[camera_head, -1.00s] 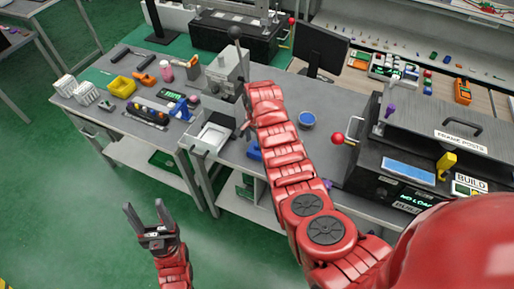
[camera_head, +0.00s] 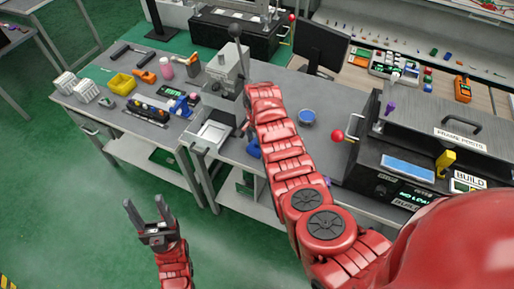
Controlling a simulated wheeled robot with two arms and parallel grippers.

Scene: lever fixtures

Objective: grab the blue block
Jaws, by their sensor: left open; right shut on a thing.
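A blue piece (camera_head: 253,148) shows at the front edge of the middle bench, partly behind my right arm; I cannot tell if it is the blue block. My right gripper (camera_head: 243,124) is over the bench beside the grey lever box. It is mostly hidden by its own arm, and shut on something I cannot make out. A lever with a dark knob (camera_head: 235,31) rises from the grey box (camera_head: 228,72) just behind it. My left gripper (camera_head: 142,220) is open and empty, fingers pointing up, above the green floor in front of the benches.
A white tray (camera_head: 212,133) lies left of my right gripper. A black machine (camera_head: 400,165) with a red-knobbed lever (camera_head: 338,135) stands at right. The left bench (camera_head: 125,132) holds a yellow bin (camera_head: 122,84) and tools.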

